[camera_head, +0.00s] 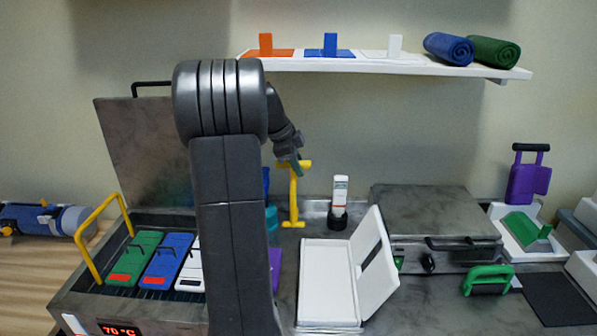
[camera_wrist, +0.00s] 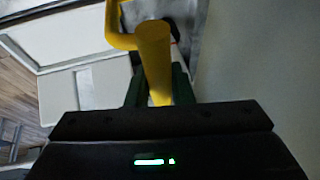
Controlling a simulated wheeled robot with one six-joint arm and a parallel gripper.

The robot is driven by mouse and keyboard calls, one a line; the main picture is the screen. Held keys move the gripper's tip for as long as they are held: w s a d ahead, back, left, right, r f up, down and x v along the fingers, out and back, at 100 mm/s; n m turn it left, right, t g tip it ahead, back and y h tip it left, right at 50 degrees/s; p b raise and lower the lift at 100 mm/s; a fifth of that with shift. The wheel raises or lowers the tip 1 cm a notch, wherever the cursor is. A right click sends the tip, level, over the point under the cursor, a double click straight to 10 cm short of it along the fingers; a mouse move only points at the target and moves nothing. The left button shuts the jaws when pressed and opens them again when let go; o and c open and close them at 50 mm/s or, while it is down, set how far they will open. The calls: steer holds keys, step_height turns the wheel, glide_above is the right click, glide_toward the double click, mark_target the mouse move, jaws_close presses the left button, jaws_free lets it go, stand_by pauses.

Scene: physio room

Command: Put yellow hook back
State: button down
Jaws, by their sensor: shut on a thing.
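The yellow hook (camera_head: 294,197) hangs roughly upright below my gripper (camera_head: 297,165), in front of the back wall. My gripper is shut on its upper end. In the wrist view the yellow hook (camera_wrist: 153,50) shows as a yellow bar with a bent end, between the dark green fingers of my gripper (camera_wrist: 160,92). In the head view the hook's lower end is near the back of the counter; I cannot tell whether it touches anything. My arm hides part of the counter to its left.
An open steel tank (camera_head: 160,225) with a yellow handle (camera_head: 88,232) holds green, blue and white packs at left. A white bottle (camera_head: 340,192) stands right of the hook. An open white box (camera_head: 328,283) is in front. A wall shelf (camera_head: 430,67) is above.

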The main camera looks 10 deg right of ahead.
steer(key=w+d+p, duration=0.2)
steer(key=w, duration=0.4)
step_height(320, 180, down, 7)
steer(key=p, duration=0.1)
steer(key=shift+s+a, duration=0.15)
steer(key=shift+a, duration=0.05)
steer(key=shift+f, duration=0.2)
steer(key=c, duration=1.3)
jaws_free()
steer(key=shift+r, duration=0.1)
